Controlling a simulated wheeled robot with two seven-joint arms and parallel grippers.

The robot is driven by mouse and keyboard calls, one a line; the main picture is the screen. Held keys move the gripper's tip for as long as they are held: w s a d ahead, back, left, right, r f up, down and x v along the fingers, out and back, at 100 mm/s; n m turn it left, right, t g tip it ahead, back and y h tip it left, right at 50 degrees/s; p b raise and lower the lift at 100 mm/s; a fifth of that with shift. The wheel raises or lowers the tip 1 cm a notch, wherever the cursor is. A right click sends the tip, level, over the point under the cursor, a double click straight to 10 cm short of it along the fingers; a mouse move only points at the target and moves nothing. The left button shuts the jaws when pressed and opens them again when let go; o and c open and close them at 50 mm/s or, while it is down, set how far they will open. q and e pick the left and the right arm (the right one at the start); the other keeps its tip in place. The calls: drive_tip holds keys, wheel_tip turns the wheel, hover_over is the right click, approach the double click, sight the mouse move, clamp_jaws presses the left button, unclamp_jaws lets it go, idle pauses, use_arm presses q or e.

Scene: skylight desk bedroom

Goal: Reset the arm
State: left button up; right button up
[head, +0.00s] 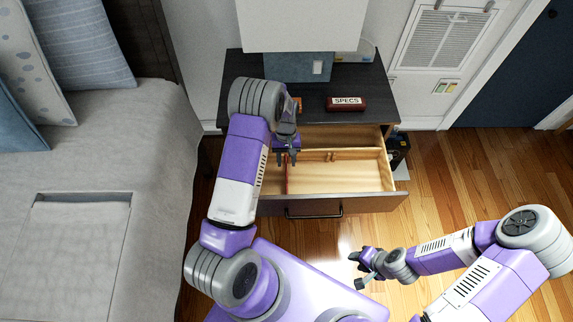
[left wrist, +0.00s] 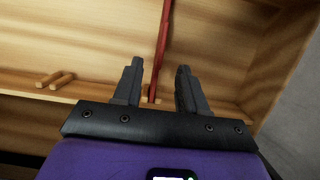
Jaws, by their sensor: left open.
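My left gripper (head: 287,158) hangs over the open wooden drawer (head: 350,178) of the dark nightstand, at the drawer's left part. In the left wrist view the two fingers of my left gripper (left wrist: 153,85) stand apart with nothing held between them. A thin red strip (left wrist: 162,40) lies in the drawer beyond the fingers, and it shows just below the gripper in the head view (head: 286,182). My right gripper (head: 358,268) is low at the right, over the wood floor, and its fingers look spread and empty.
A dark red case marked SPECS (head: 346,104) lies on the nightstand top (head: 378,88). Small wooden pegs (left wrist: 55,80) show inside the drawer. A grey bed (head: 90,150) is at the left.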

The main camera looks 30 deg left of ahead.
use_arm(q)
drive_tip(key=shift+r, duration=0.25)
idle(0.4)
